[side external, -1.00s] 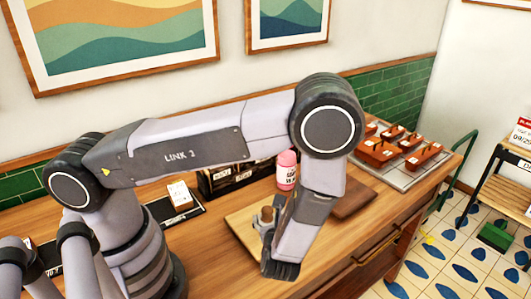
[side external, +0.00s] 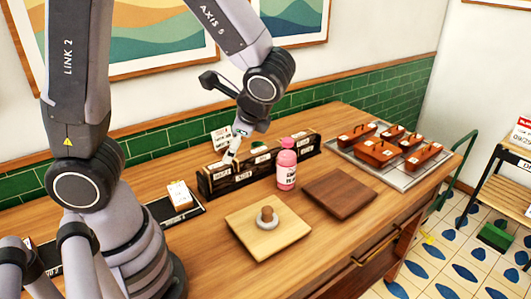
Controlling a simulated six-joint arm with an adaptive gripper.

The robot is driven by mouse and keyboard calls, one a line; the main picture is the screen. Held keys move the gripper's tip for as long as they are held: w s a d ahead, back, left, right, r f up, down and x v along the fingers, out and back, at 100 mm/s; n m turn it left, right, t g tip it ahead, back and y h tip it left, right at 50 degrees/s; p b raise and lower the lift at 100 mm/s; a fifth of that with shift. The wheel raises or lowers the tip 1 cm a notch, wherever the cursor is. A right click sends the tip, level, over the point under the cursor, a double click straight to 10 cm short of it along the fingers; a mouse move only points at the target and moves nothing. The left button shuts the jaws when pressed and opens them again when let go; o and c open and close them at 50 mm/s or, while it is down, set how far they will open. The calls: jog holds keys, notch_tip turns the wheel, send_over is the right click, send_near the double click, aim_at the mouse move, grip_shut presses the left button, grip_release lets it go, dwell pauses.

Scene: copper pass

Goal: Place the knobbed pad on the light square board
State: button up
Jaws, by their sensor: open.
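The knobbed pad (side external: 268,221), a pale round base with a brown knob, rests upright on the light square board (side external: 249,239), near its middle. The board lies flat on the wooden counter in the side view. My gripper (side external: 220,118) is raised behind and to the left of the board, over the dark box at the back. It is open, with its fingers spread and nothing between them. It is well clear of the pad.
A dark square board (side external: 339,194) lies to the right of the light one. A pink bottle (side external: 287,170) stands behind, beside a long dark box (side external: 228,178). A tray (side external: 402,178) of several brown blocks with handles is at the back right. The counter's front is bare.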

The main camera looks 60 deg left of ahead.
jog(key=s+a+r+n+t+h, duration=0.1)
jog(key=s+r+n+t+h, duration=0.4)
jog(key=r, duration=0.7)
jog(key=s+n+h, duration=0.2)
jog(key=s+n, duration=0.1)
jog(key=s, duration=0.1)
jog(key=shift+s+a+n+t, duration=0.25)
jog(key=shift+s+n+t, duration=0.15)
